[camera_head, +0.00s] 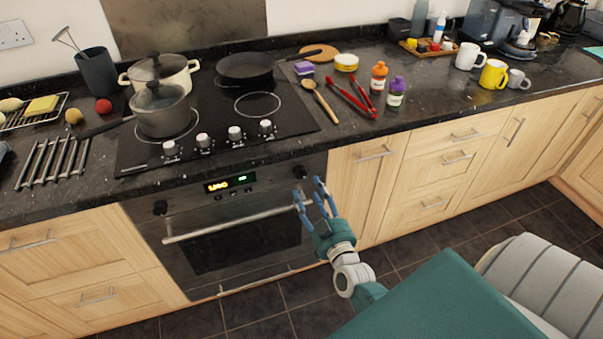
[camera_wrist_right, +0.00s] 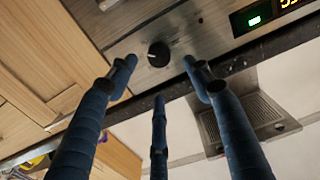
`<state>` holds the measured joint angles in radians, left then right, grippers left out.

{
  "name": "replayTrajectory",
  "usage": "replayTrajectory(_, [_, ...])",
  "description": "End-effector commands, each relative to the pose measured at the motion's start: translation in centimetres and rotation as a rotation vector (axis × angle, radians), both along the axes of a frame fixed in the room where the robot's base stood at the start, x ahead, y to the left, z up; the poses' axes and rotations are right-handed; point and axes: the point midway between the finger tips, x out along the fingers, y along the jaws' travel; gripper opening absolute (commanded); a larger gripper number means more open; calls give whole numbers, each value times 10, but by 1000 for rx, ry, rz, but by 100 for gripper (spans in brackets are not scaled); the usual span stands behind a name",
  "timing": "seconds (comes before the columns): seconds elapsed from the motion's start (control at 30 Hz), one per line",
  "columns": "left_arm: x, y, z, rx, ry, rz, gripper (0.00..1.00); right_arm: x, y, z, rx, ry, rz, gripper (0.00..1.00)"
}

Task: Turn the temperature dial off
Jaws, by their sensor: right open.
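The oven front (camera_head: 272,206) has two black knobs: a left knob (camera_head: 160,207) and a right knob (camera_head: 300,172), with a lit display (camera_head: 230,183) between them. No readable label tells which is the temperature dial. My right gripper (camera_head: 310,191) is open and empty, its blue fingers in front of the oven's right end, just below the right knob. In the right wrist view, this round black knob (camera_wrist_right: 158,54) with a pale pointer mark shows between and beyond the spread fingertips (camera_wrist_right: 158,77), apparently untouched. The display (camera_wrist_right: 265,14) is at the upper right there. My left gripper is out of view.
The oven handle bar (camera_head: 230,222) runs across the door beside my right fingers. Above, the hob (camera_head: 212,125) carries pots, a pan and several silver knobs. Wooden cabinets (camera_head: 365,190) stand to the right. The tiled floor (camera_head: 285,300) in front of the oven is clear.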

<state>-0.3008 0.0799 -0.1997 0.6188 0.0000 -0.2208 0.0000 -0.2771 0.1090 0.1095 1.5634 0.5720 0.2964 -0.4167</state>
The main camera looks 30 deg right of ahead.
Motion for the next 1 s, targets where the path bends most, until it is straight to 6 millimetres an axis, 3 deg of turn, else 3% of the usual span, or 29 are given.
replayTrajectory(0.1, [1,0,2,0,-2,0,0,26,-6,2,-1,-3,1,51])
replayTrajectory(0.3, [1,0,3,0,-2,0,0,55,-13,1,1,-1,1,51])
replayTrajectory(0.5, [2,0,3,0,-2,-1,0,68,-16,1,0,0,1,51])
replayTrajectory(0.77, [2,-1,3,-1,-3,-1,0,69,-16,1,0,0,1,51])
replayTrajectory(1.0, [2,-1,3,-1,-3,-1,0,68,-16,1,1,-1,1,7])
